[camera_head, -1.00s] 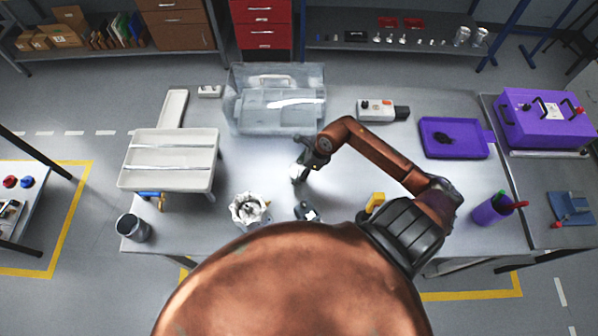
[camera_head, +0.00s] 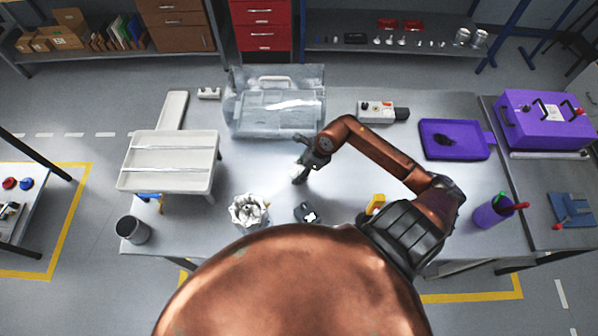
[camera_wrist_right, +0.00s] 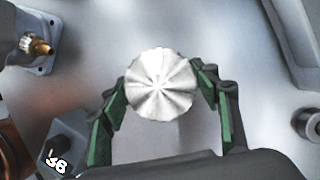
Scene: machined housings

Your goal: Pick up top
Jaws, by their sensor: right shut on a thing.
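A silver, round, fluted top (camera_wrist_right: 160,84) sits between the green-padded fingers of my right gripper (camera_wrist_right: 163,92) in the right wrist view. The gripper is shut on it, with a pad at each side. In the head view my right gripper (camera_head: 300,174) is over the middle of the table, and the top is mostly hidden there by the fingers. I cannot tell how far it is above the table. My left gripper is not in view.
A silver fluted housing (camera_head: 248,211) and a small dark block (camera_head: 307,213) stand near the front edge. A clear bin (camera_head: 275,128) is behind the gripper, a white rack (camera_head: 170,160) at left, a purple tray (camera_head: 455,153) at right.

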